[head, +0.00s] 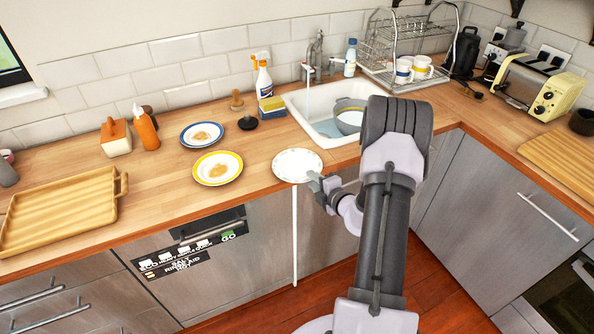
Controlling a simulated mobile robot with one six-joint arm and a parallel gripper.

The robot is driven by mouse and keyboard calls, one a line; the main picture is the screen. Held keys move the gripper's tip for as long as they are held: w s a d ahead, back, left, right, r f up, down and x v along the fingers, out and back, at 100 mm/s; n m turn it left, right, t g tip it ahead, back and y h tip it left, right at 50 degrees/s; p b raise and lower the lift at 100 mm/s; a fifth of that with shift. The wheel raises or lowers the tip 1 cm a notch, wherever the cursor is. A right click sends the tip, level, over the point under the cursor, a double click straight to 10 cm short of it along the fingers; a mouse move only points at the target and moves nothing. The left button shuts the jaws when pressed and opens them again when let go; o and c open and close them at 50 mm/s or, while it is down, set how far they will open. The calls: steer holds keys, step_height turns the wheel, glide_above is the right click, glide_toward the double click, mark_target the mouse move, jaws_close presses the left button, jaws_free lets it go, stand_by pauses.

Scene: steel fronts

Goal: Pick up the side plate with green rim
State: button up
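A white plate (297,165) with a pale, faintly patterned rim lies near the counter's front edge. I cannot make out a green rim on it. A yellow-rimmed plate (217,168) with brown food residue lies to its left. A blue-rimmed plate (202,135), also soiled, lies behind that one. My gripper (316,182) is at the white plate's front right edge. Its fingers are small and partly overlap the rim, so I cannot tell whether they grip it. No plate with a clearly green rim shows.
Behind the plate is the sink (330,118) with a bowl (349,115) in it. A spray bottle (263,78), a sponge (272,105) and a dark plunger-like item (248,122) stand left of it. A wooden tray (62,208) lies far left. A dish rack (405,45) and toaster (537,88) stand right.

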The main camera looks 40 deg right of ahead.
jaws_close()
stand_by(1.4)
